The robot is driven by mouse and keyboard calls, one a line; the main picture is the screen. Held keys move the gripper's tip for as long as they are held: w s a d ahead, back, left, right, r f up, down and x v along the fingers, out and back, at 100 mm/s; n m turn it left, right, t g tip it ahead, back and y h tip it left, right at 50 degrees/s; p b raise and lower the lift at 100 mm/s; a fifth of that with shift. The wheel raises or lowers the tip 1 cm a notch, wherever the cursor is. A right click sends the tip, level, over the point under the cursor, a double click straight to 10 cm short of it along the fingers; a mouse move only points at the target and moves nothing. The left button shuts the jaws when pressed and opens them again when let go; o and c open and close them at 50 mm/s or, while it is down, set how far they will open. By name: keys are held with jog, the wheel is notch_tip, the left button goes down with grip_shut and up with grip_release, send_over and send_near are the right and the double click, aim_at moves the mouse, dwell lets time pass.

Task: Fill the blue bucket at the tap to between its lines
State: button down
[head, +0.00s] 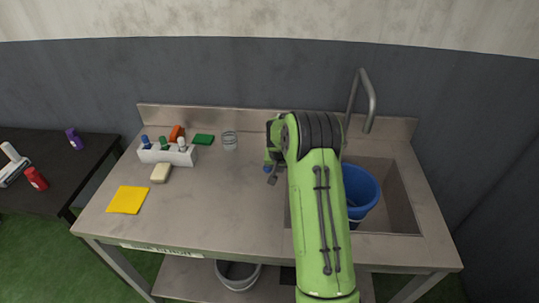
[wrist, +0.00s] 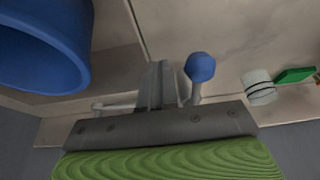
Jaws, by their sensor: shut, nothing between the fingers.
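The blue bucket (head: 361,184) stands in the sink at the right, partly hidden by my arm. In the wrist view its rim and side fill the upper left (wrist: 45,45). No level lines or water can be made out. The grey tap spout (head: 370,100) rises behind the sink and bends over near the bucket; no stream shows. A blue ball knob (head: 267,168) on a light stem, apparently the tap's lever, also shows in the wrist view (wrist: 200,67). My gripper (head: 272,180) is shut and empty, its fingers (wrist: 157,84) close beside the knob; contact is unclear.
The counter's middle is clear. A pale bucket (head: 238,274) stands below.

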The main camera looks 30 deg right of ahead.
jog(key=shift+w+a, duration=0.55)
jog(key=shift+a, duration=0.2)
jog(key=shift+w+a, duration=0.55)
jog(key=shift+a, duration=0.25)
jog(key=shift+s+d+b, duration=0.15)
jog(key=shift+d+b, duration=0.2)
jog(key=shift+b, duration=0.05)
jog(key=shift+r, duration=0.15)
notch_tip(320, 180, up, 6)
jog(key=p, duration=0.3)
jog(key=shift+f+p, duration=0.25)
jog(key=shift+p, duration=0.05)
jog(key=w+a+p, duration=0.1)
jog(key=w+a, duration=0.5)
jog(key=a, duration=0.1)
jog(key=f+b, duration=0.1)
jog(key=f, duration=0.1)
jog(key=f+b, duration=0.1)
jog(key=f, duration=0.1)
jog(key=f+b, duration=0.2)
jog(key=shift+s+d, duration=0.15)
jog(key=shift+s, duration=0.1)
jog(key=shift+r, duration=0.1)
dwell(3.4)
